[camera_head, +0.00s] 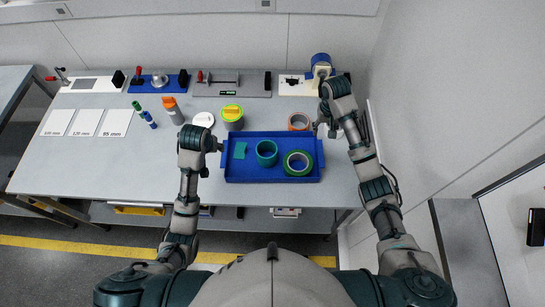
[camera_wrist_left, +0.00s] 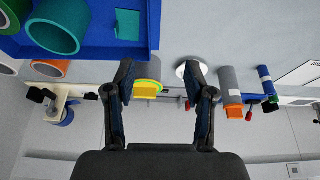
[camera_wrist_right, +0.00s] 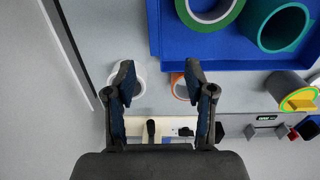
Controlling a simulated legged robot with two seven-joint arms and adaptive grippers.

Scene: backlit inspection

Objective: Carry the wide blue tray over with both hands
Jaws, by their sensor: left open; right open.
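The wide blue tray (camera_head: 240,174) lies on the grey table. It holds a green tape roll (camera_head: 287,163), a teal ring or cup (camera_head: 267,160) and a flat teal piece (camera_head: 240,150). My left gripper (camera_head: 216,146) is open and empty just beside the tray's left end; the tray also shows in the left wrist view (camera_wrist_left: 105,40). My right gripper (camera_head: 325,124) is open near the tray's far right corner, partly hidden by its own wrist.
An orange roll (camera_head: 299,121) and a yellow-lidded grey can (camera_head: 232,118) stand behind the tray. Fixtures (camera_head: 232,84) line the back. The table's front left is clear.

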